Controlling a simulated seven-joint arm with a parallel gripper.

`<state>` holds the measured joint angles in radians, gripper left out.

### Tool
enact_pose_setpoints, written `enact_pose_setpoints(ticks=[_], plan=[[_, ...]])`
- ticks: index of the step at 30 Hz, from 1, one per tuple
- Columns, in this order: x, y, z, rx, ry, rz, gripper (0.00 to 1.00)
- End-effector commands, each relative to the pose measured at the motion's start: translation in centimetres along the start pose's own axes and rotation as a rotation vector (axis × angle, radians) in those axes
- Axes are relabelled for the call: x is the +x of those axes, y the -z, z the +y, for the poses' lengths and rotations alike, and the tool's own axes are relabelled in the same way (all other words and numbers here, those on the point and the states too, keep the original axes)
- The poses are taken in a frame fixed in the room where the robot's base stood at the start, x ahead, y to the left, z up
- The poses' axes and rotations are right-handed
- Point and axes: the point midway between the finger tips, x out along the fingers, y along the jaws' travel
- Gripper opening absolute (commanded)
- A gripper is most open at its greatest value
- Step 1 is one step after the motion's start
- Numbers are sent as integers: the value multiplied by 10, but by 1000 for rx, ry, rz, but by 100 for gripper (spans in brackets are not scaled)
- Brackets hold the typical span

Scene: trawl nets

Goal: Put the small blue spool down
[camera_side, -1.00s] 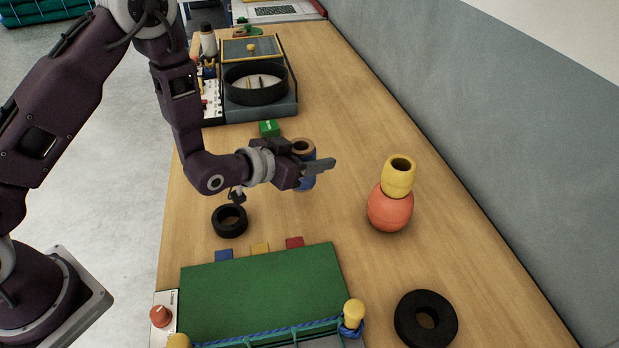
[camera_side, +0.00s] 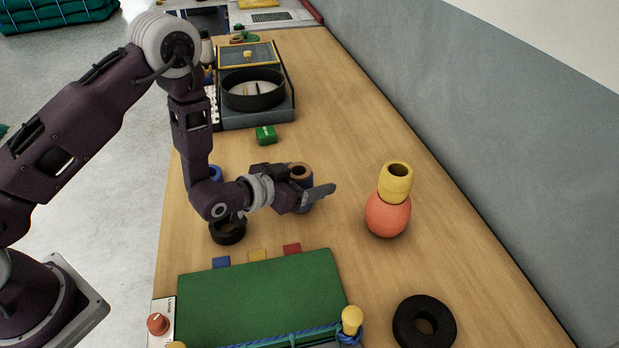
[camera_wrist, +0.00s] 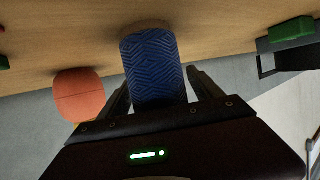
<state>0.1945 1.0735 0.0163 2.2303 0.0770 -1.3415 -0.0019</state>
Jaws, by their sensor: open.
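A blue spool with a tan rim (camera_side: 300,170) stands between the fingers of my gripper (camera_side: 295,182). In the wrist view the blue spool (camera_wrist: 153,65) shows a dark zigzag pattern, and its tan end appears to rest on the wooden table. That view is upside down. My gripper (camera_wrist: 162,95) is open, with one finger on each side of the spool, close to it. Whether either finger still touches it I cannot tell. In the side view the near finger and hand hide the spool's lower part. Another blue round thing (camera_side: 215,173) is partly hidden behind my arm.
An orange ball (camera_side: 387,214) with a yellow spool (camera_side: 395,182) on top stands to the right. A black ring (camera_side: 228,232) lies below my wrist, and a black tyre-like ring (camera_side: 425,322) at the front right. A green mat (camera_side: 260,296) is in front. A green block (camera_side: 265,135) lies behind.

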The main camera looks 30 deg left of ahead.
Motion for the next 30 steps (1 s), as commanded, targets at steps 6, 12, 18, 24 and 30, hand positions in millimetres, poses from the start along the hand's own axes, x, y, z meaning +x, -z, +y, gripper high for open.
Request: enact_pose_setpoints(ticks=[6, 12, 18, 24, 30], plan=[[-34, 1, 0, 0, 1, -4, 75], [-70, 2, 0, 0, 1, -3, 75], [-76, 2, 0, 0, 0, 0, 75], [-75, 9, 0, 13, 3, 13, 75], [-69, 121, -6, 238, 69, 162, 75]])
